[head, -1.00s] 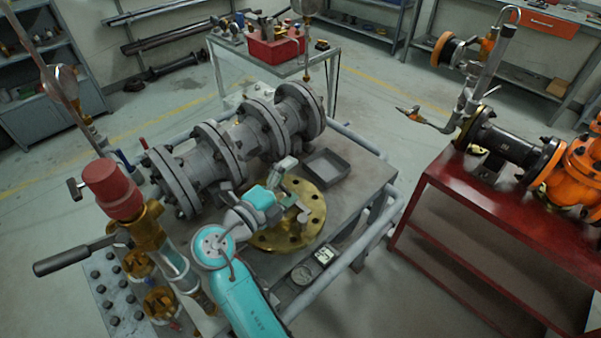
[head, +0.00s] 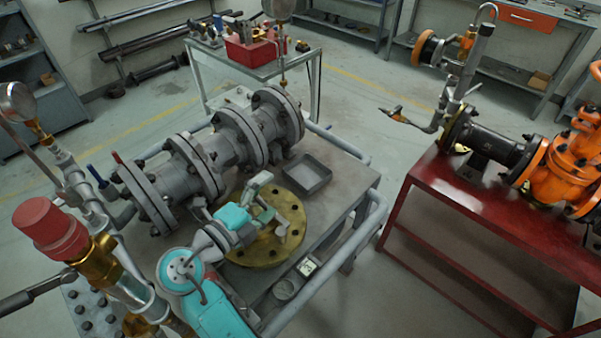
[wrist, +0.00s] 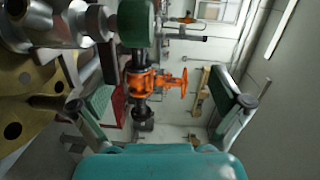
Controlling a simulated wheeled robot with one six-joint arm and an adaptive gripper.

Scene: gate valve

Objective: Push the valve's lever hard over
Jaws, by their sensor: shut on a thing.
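My gripper (head: 272,204) is over the round brass flange (head: 258,255) on the grey table. In the wrist view its two fingers (wrist: 168,108) stand apart on either side. What it is shut on is not clearly visible. A green cylindrical piece (wrist: 135,22) beside a silver fitting (wrist: 55,22) shows at the top of the wrist view, close to the left finger. Whether this is the valve's lever I cannot tell. Another lever with a dark handle (head: 32,292) sticks out at the far left, below a red-capped brass valve (head: 50,228), apart from my gripper.
A grey flanged pipe (head: 222,150) lies left of my gripper. A red stand (head: 480,225) carries an orange valve (head: 553,178) at the right. Floor is free between table and stand.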

